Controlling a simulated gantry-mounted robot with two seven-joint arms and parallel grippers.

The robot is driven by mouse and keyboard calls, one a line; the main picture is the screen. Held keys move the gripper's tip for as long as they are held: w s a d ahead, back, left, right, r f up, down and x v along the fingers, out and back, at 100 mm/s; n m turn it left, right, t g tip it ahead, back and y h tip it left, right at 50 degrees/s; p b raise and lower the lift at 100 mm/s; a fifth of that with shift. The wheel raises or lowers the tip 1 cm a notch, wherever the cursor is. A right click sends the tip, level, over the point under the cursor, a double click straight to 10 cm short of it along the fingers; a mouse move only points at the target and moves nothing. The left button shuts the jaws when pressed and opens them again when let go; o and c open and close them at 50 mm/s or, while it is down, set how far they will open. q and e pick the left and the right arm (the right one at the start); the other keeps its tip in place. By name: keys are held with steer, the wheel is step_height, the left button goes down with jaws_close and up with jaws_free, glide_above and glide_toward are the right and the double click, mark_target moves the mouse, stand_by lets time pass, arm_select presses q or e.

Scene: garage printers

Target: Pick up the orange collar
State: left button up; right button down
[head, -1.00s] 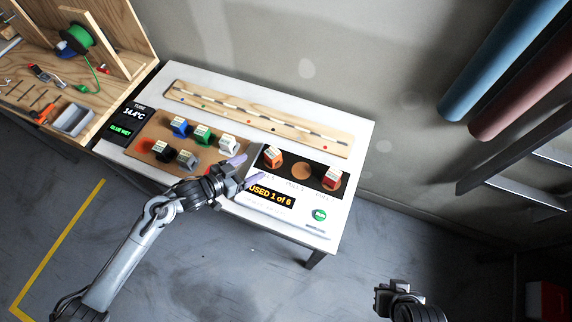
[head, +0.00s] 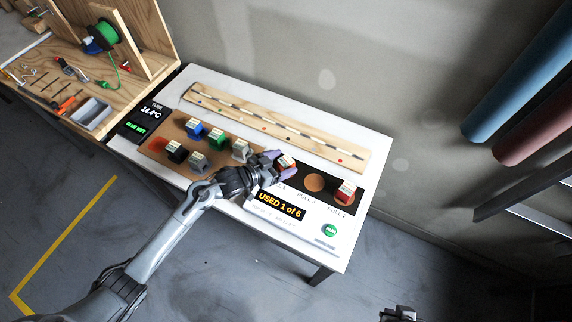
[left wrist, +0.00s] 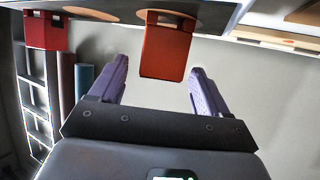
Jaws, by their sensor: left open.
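The orange collar (head: 286,161) sits on the black strip at the right part of the white table, mostly hidden behind my gripper in the head view. In the left wrist view the orange collar (left wrist: 167,50) is between the two purple fingers, near their tips, with a gap on each side. My left gripper (head: 279,166) is open around it, and no contact shows. My right gripper (head: 398,314) shows only partly at the bottom edge of the head view, and its fingers are not clear.
A red collar (head: 345,192) sits further right on the black strip (head: 327,203), beyond an empty orange disc (head: 314,183). Blue, green, white, black and grey collars stand on the brown board (head: 166,132) at left. A wooden rail (head: 243,118) lies behind.

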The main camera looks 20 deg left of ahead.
arm_select(q)
steer(key=shift+x, duration=1.05)
steer(key=c, duration=1.1)
steer(key=shift+c, duration=0.2)
steer(key=shift+r, duration=0.1)
